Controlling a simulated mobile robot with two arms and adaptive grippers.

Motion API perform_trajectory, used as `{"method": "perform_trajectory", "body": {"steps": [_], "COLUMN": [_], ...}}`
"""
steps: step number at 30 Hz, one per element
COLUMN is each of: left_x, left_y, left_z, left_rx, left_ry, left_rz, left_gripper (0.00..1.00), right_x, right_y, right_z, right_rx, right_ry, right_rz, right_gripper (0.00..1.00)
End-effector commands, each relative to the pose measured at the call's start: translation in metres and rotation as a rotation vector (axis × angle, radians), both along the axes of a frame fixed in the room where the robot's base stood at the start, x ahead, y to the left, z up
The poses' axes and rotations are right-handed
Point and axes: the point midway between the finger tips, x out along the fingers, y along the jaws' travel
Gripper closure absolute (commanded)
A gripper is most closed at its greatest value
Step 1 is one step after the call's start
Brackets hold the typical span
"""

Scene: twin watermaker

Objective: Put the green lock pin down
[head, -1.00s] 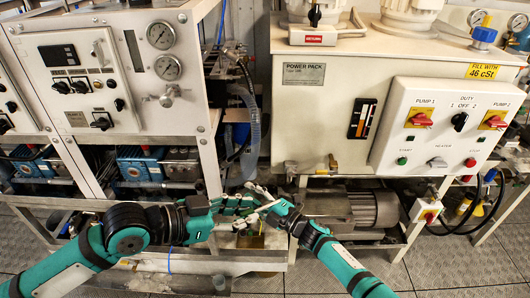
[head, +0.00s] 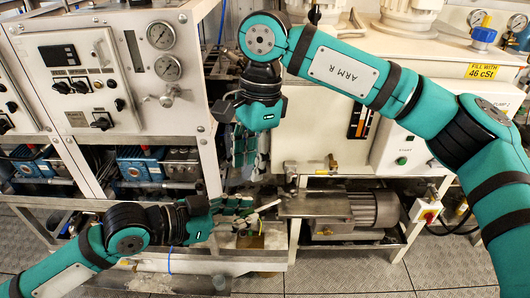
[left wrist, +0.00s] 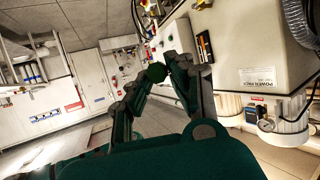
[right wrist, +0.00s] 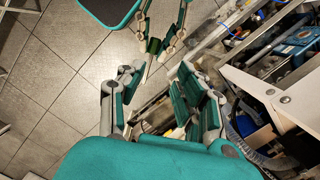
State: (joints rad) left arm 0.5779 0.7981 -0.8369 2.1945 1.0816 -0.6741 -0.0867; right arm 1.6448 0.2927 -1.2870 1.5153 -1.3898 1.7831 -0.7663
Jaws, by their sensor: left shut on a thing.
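The green lock pin shows as a dark green knob (left wrist: 156,72) between the fingertips of my left gripper (left wrist: 158,74) in the left wrist view. In the right wrist view the green head (right wrist: 153,45) sits in the left gripper, with a pale shaft (right wrist: 147,70) sticking out. In the head view my left gripper (head: 250,212) is low at the centre, and a pale rod, apparently the shaft (head: 270,205), points right from it. My right gripper (head: 250,165) hangs above it, fingers down. In the right wrist view the right gripper (right wrist: 158,100) is open and empty, apart from the pin.
The power pack cabinet (head: 310,140) stands behind my right gripper. A grey motor (head: 375,210) sits on a low frame to the right. The gauge panel (head: 85,75) is at the left, with blue pumps (head: 140,165) below. Bare floor (head: 345,270) shows in front.

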Motion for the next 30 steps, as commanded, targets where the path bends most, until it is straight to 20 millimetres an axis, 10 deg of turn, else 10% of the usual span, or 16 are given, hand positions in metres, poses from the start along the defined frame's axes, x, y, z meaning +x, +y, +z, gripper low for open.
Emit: {"method": "perform_trajectory", "body": {"steps": [8,30], "left_x": [0.0,0.0], "left_y": [0.0,0.0], "left_z": [0.0,0.0], "left_rx": [0.0,0.0], "left_ry": [0.0,0.0], "left_rz": [0.0,0.0], "left_gripper": [1.0,1.0], "right_x": [0.003,0.002], "right_y": [-0.026,-0.026], "right_z": [0.001,-0.107], "right_rx": [-0.141,-0.135], "right_ry": [-0.074,-0.071], "right_rz": [0.017,0.016], "right_gripper": [0.66,0.66]}}
